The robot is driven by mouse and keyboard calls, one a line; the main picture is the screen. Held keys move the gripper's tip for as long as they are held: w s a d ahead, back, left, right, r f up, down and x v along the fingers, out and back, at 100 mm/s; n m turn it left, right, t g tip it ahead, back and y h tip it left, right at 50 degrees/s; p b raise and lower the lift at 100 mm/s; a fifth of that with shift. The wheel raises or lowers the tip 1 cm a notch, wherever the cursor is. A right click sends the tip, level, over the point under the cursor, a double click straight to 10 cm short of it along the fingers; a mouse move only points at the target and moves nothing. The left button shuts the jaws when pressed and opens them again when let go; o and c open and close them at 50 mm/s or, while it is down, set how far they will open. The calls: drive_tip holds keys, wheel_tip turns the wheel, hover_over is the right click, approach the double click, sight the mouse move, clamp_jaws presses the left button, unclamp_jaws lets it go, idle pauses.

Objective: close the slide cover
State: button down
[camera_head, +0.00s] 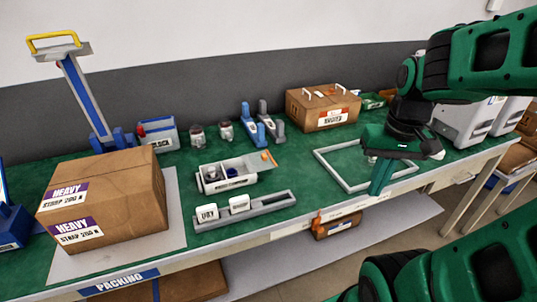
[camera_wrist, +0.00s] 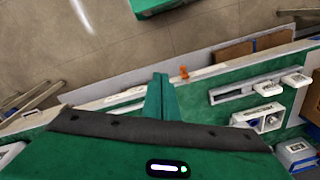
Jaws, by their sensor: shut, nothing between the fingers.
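A light grey box (camera_head: 226,184) stands on the green bench, left of the middle in the head view. Its slide cover (camera_head: 252,163) lies over the right part, with an orange knob (camera_head: 267,156) at the right end. The left part is uncovered and shows a few small dark and blue items inside. The box also shows at the right in the wrist view (camera_wrist: 262,118), where the cover is hard to make out. My gripper (camera_head: 376,192) is shut and empty, pointing down near the bench's front edge, well right of the box and apart from it.
A grey slotted tray (camera_head: 262,208) with two white labelled blocks lies in front of the box. A square white frame (camera_head: 330,172) lies between box and gripper. A large carton (camera_head: 105,197) stands left; jars, blue-grey holders and a brown case (camera_head: 322,108) stand behind.

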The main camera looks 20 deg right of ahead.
drive_tip(key=w+a+f+n+t+y, duration=0.1)
drive_tip(key=w+n+t+y, duration=0.15)
drive_tip(key=w, duration=1.15)
drive_tip(key=w+a+n+t+y, duration=0.2)
drive_tip(key=w+n+y, duration=0.15)
drive_tip(key=w, duration=1.05)
approach(270, 157)
drive_tip(key=shift+g, duration=0.25)
drive_tip(key=w+f, duration=0.2)
drive_tip(key=f, duration=0.1)
drive_tip(key=shift+w+d+f, duration=0.1)
drive_tip(key=shift+d+f, duration=0.1)
drive_tip(key=a, duration=0.3)
drive_tip(key=shift+w+f, duration=0.1)
drive_tip(key=shift+a, duration=0.6)
